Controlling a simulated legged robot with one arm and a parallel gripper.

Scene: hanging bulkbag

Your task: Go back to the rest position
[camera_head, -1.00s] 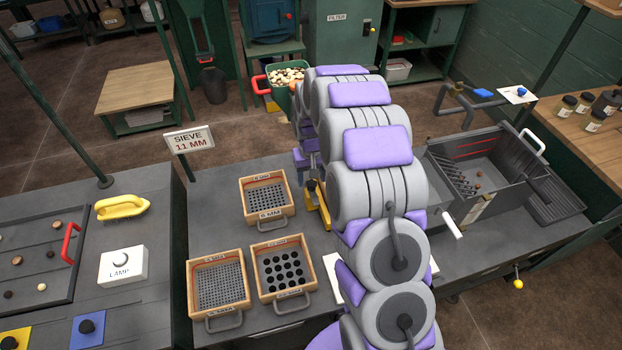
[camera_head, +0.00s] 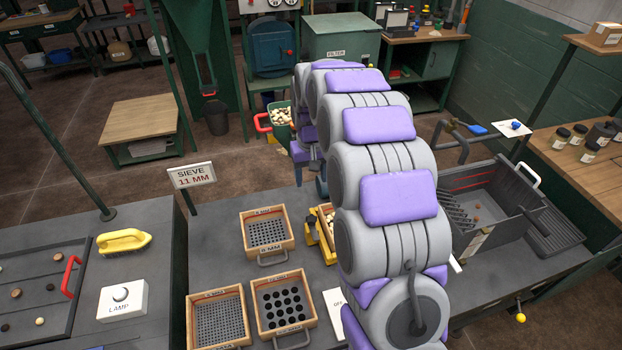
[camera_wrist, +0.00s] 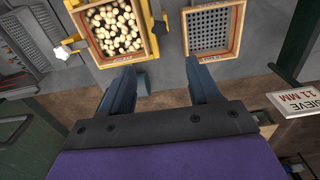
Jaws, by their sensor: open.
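My gripper (camera_wrist: 162,85) shows in the wrist view with its two dark fingers apart and nothing between them. The fingertips are just short of a wooden-framed box full of pale and dark round pieces (camera_wrist: 115,27) and an empty wooden sieve (camera_wrist: 212,28). I cannot tell the height of the fingers above the table. The box of round pieces shows only partly beside the arm (camera_head: 328,217).
Three wooden sieves (camera_head: 267,232) stand on the grey table, left of my arm. A "SIEVE 11 MM" sign (camera_head: 191,176) stands behind them. A dark bin (camera_head: 490,200) with a white handle is at right. A green bucket (camera_head: 280,118) of pale pieces is behind. The floor at left is partly open.

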